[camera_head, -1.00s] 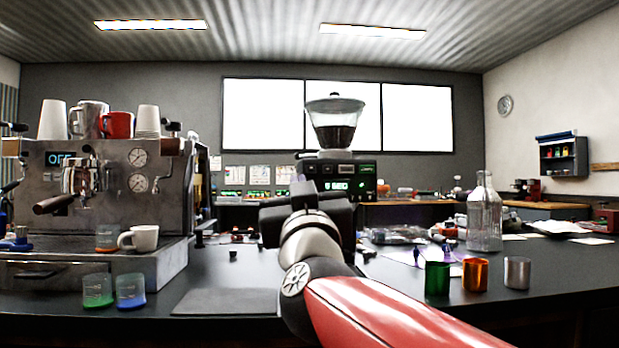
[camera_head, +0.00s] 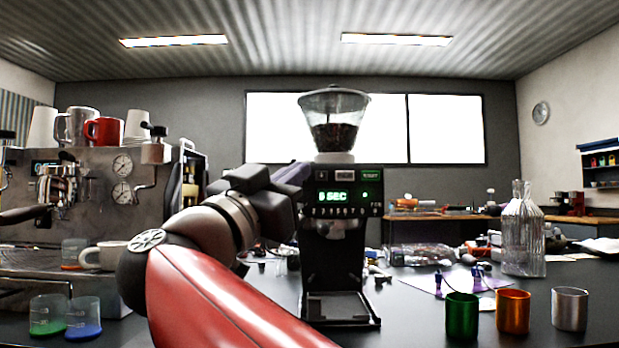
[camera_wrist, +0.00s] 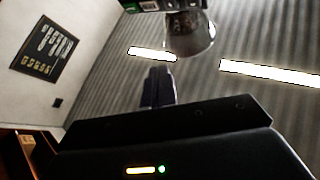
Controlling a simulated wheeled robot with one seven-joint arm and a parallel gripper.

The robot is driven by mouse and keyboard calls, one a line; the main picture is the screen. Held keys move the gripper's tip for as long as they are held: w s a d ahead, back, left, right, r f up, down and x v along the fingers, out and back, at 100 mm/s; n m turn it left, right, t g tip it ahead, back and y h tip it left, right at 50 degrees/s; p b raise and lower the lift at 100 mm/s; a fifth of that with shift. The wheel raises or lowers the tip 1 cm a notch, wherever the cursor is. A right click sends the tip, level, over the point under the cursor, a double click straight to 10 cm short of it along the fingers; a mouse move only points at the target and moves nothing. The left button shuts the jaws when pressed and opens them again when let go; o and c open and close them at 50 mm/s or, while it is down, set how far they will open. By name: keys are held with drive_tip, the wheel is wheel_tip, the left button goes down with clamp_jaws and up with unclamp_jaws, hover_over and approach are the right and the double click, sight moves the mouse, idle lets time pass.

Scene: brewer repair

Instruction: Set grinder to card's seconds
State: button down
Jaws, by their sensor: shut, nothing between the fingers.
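The black grinder (camera_head: 334,240) stands on the counter, with a clear hopper of dark beans (camera_head: 334,122) on top. Its green display (camera_head: 333,197) reads one digit and SEC, apparently 5 or 6. Several small buttons (camera_head: 340,211) run beneath it, and a green-lit panel is at upper right. My gripper (camera_head: 296,173) is shut and empty, its dark fingers beside the grinder head's upper left; contact cannot be told. In the wrist view the shut fingers (camera_wrist: 158,87) point toward the hopper (camera_wrist: 188,35). I cannot make out a card with seconds.
The espresso machine (camera_head: 90,195) stands at left, with cups on top and two small glasses (camera_head: 48,314) in front. Green, orange and silver cups (camera_head: 569,308) and a glass bottle (camera_head: 523,230) stand at right. A white sheet (camera_head: 440,280) lies behind the cups.

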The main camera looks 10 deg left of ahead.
drive_tip(key=w+a+p, duration=0.2)
drive_tip(key=w+p, duration=0.2)
drive_tip(key=w, duration=0.4)
drive_tip(key=shift+w, duration=0.3)
drive_tip(key=shift+w, duration=0.15)
idle(1.9)
drive_tip(key=shift+w+a, duration=0.1)
drive_tip(key=shift+w, duration=0.15)
drive_tip(key=shift+w+a, duration=0.1)
drive_tip(key=shift+w, duration=0.25)
idle(0.6)
idle(0.3)
drive_tip(key=shift+s+d+b, duration=0.2)
drive_tip(key=shift+s+b, duration=0.1)
drive_tip(key=shift+s, duration=0.45)
